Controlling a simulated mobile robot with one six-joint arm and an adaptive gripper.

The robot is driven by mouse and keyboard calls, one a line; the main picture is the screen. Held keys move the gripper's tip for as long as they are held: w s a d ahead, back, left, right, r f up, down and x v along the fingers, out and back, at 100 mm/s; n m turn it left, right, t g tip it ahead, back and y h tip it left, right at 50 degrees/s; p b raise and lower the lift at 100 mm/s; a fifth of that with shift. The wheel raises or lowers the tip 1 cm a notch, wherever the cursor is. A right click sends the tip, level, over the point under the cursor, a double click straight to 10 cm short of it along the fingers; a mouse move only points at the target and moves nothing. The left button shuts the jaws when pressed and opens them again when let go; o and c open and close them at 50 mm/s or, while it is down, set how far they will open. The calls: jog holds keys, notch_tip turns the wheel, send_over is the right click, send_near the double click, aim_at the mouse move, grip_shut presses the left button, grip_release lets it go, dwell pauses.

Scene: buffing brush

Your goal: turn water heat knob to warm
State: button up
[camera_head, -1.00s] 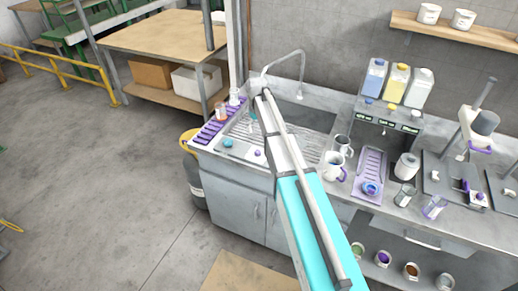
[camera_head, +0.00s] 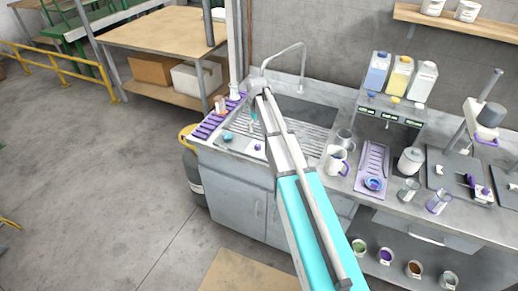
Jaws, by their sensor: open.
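My arm reaches from the bottom of the picture over the sink counter (camera_head: 232,152). My gripper (camera_head: 254,114) is small at its far end, over the left part of the sink, partly hidden by the arm; it is open, with nothing seen in it. A small purple round piece (camera_head: 257,147) and a teal round piece (camera_head: 228,136) sit on the counter's front left, below the gripper and apart from it. I cannot tell whether either is the water heat knob, and no warm mark is readable. The curved metal faucet (camera_head: 302,62) stands behind the sink.
A purple rack (camera_head: 212,124) lies at the counter's left end. Right of the sink are white mugs (camera_head: 336,160), a purple tray (camera_head: 373,160), a white jar (camera_head: 411,160) and a dispenser with bottles (camera_head: 400,75).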

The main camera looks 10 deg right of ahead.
aim_at(258, 146)
jog(key=shift+f+b, duration=4.9)
jog(key=shift+f, duration=0.3)
jog(key=c, duration=1)
jog(key=shift+d, duration=0.15)
grip_shut()
